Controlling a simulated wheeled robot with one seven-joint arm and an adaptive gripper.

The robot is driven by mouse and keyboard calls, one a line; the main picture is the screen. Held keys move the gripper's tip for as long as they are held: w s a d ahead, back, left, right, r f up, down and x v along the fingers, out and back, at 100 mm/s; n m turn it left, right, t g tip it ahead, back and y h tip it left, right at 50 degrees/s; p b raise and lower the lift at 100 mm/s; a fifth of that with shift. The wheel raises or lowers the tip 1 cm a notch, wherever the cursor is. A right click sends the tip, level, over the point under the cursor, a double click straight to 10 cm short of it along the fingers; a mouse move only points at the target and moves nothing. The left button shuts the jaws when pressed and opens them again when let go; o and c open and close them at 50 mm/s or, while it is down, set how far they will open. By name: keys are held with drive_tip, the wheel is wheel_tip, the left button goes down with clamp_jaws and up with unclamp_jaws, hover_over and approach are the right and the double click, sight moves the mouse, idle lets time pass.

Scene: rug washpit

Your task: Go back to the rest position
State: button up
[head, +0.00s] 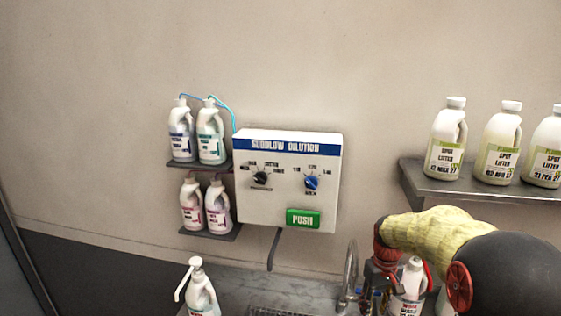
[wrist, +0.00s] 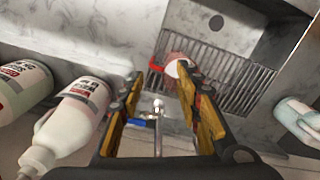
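My gripper (head: 376,292) is low at the right in the head view, pointing down beside the tap. In the wrist view my gripper (wrist: 159,73) has its two orange-lined fingers spread apart, with nothing held between them. Beyond the fingertips, a round white top with red parts (wrist: 173,69) shows over the sink grating, partly hidden by the right finger. I cannot tell exactly what it is.
The tap (head: 350,275) stands close to my gripper. White bottles (wrist: 78,112) stand at the left in the wrist view. The dispenser box (head: 290,190) is on the wall. A shelf (head: 450,190) with spot lifter bottles is above my arm. The sink grating (wrist: 235,78) has clear space.

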drive_tip(key=s+a+t+b, duration=0.2)
drive_tip(key=s+b, duration=0.2)
drive_tip(key=s, duration=0.5)
drive_tip(key=s+a+m+t+b, duration=0.1)
drive_tip(key=s+b, duration=0.4)
drive_tip(key=s, duration=0.5)
drive_tip(key=s+a+r+t+b, duration=0.1)
drive_tip(key=s+a+b, duration=0.3)
drive_tip(key=s, duration=0.6)
drive_tip(key=shift+a+m+t+b, duration=0.35)
drive_tip(key=shift+a+t, duration=0.2)
drive_tip(key=shift+t, duration=0.35)
drive_tip(key=shift+r, duration=0.1)
